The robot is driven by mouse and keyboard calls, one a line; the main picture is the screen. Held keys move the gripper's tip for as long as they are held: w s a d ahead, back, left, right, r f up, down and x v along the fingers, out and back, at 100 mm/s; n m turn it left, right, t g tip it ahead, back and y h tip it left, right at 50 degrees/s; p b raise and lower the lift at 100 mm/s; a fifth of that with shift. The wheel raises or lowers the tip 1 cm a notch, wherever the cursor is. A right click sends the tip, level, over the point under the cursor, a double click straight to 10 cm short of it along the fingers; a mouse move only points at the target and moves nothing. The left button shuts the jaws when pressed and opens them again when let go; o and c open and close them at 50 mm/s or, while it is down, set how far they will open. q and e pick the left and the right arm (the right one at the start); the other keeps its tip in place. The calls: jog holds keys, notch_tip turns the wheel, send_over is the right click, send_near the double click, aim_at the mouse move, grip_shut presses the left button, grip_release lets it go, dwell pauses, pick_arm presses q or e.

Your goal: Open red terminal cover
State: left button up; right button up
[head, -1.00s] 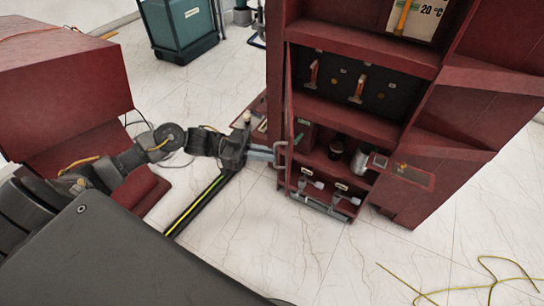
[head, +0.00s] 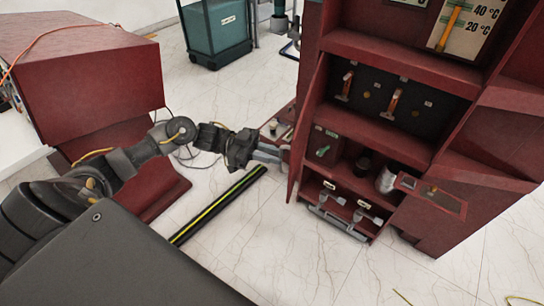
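The red terminal cover (head: 300,150) is a tall, thin panel at the left side of the red cabinet's opening. I see it at a steep angle, standing open, with the inside of the cabinet exposed to its right. My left gripper (head: 272,153) is at the cover's left side, its two grey fingers pointing right with the tips at the panel. The cover's handle does not show clearly there, so I cannot tell whether the fingers hold it. My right gripper is not in view.
The red cabinet (head: 450,235) holds levers, dark and silver cylinders and a lower row of fittings. A red box (head: 85,85) stands at left, a teal bin (head: 218,35) behind.

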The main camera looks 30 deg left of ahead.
pick_arm(q)
jog(key=o, duration=0.3)
jog(key=shift+w, duration=0.15)
